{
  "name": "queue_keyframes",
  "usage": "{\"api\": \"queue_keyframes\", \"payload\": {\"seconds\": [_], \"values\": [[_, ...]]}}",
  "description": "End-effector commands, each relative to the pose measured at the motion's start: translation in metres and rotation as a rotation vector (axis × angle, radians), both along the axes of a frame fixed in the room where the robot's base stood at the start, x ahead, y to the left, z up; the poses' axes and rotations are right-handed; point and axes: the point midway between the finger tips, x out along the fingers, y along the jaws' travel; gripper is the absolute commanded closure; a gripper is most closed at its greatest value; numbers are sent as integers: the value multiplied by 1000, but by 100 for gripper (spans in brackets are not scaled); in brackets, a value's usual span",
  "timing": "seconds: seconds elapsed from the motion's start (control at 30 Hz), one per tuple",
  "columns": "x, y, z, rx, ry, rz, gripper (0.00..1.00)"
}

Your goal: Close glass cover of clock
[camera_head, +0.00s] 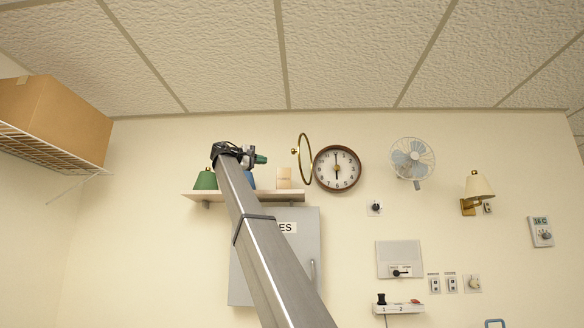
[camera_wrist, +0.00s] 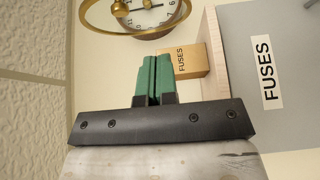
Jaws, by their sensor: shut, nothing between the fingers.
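The round wall clock (camera_head: 337,168) has a dark brown rim and a white face. Its glass cover (camera_head: 305,159) is a thin brass ring standing swung open at the clock's left side, seen almost edge-on, with a small knob at its left. In the wrist view the brass cover ring (camera_wrist: 98,27) overlaps the clock (camera_wrist: 150,14) at the top edge. My gripper (camera_head: 262,159) is to the left of the cover, apart from it. In the wrist view its green fingers (camera_wrist: 154,78) are together with nothing between them, pointing toward the clock and cover.
A wall shelf (camera_head: 290,196) below holds a green object (camera_head: 205,180) and a small box (camera_head: 284,177), labelled FUSES in the wrist view (camera_wrist: 181,61). A grey cabinet (camera_head: 306,250) hangs beneath. A fan (camera_head: 412,160) is right of the clock. The wall between clock and fan is clear.

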Motion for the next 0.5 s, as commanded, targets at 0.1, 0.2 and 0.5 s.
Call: {"api": "queue_keyframes", "payload": {"seconds": [0.1, 0.2, 0.5], "values": [[-5, 1, 12, -4, -5, -6, 100], [-4, -4, 13, -4, -7, -8, 100], [19, -46, 12, -4, -7, -8, 100]]}}
